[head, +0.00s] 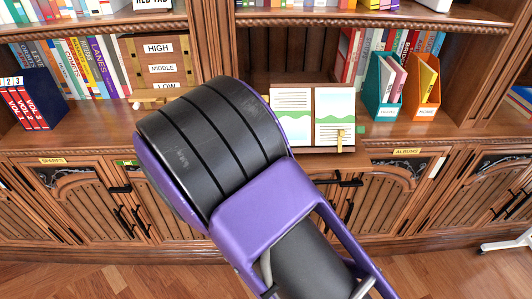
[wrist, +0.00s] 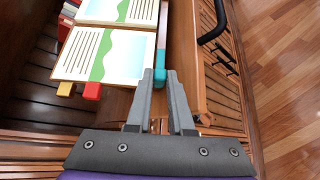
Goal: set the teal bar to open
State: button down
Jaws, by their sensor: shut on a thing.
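The teal bar (wrist: 161,58) shows in the wrist view as a narrow upright strip beside the open picture book. My gripper (wrist: 160,76) has its two grey fingers on either side of the bar's lower part and is shut on it. The fingers hide part of the bar. In the head view my purple and black arm covers the middle of the cabinet, and I cannot make out the gripper or the bar there.
The open book (head: 313,115) stands on the cabinet ledge, close to my fingers in the wrist view (wrist: 110,45). Red (wrist: 92,91) and yellow (wrist: 65,88) blocks sit under its edge. A black door handle (wrist: 213,22) is to the right. Teal (head: 384,88) and orange (head: 423,90) file holders stand right of the book.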

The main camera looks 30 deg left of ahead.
dwell(0.3)
jog(key=c, duration=0.8)
grip_release()
